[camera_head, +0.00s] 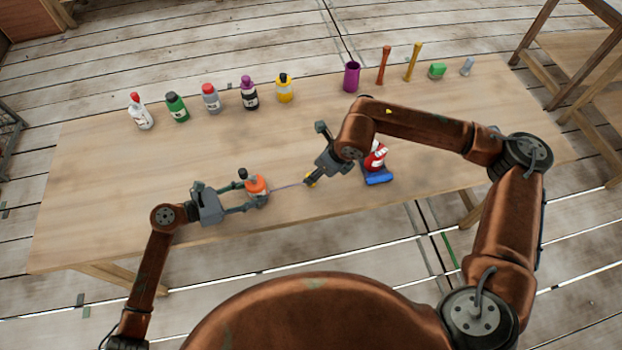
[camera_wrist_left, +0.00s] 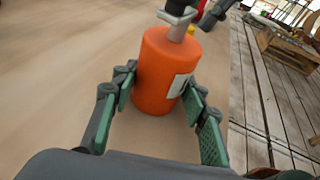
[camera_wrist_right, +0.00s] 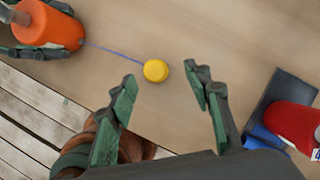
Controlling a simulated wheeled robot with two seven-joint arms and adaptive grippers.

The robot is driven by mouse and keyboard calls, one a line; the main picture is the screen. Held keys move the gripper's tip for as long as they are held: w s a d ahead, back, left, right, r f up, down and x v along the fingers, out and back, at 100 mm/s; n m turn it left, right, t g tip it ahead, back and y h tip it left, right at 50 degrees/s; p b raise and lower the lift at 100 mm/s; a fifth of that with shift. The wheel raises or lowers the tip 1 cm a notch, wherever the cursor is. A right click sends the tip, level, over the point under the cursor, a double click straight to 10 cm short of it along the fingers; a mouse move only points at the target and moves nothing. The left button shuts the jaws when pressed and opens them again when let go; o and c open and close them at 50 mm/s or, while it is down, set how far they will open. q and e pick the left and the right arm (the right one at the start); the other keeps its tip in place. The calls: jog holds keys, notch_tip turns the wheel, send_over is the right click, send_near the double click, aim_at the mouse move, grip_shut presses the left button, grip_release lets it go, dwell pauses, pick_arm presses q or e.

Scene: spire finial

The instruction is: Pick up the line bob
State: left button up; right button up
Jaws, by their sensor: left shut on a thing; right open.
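The line bob (camera_head: 310,181) is a small yellow disc on the table. It also shows in the right wrist view (camera_wrist_right: 155,71), at the end of a thin blue line (camera_wrist_right: 107,50). The line runs to an orange bottle (camera_head: 256,185), which stands upright with a grey and black top. My left gripper (camera_head: 250,198) is shut around the bottle's body, as the left wrist view (camera_wrist_left: 162,85) shows. My right gripper (camera_wrist_right: 164,80) is open and empty, with the bob just beyond and between its fingertips in the picture. Contact cannot be told.
A red bottle (camera_head: 376,157) stands by a blue holder (camera_head: 379,178) to the right of my right gripper. Several bottles, a purple cup (camera_head: 351,76), orange and yellow sticks and small items line the back of the table (camera_head: 190,155). The middle is clear.

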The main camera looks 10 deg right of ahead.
jog(key=x, duration=0.4)
jog(key=shift+a+f, duration=0.25)
jog(key=shift+a, duration=0.1)
jog(key=shift+c, duration=0.4)
jog(key=c, duration=1)
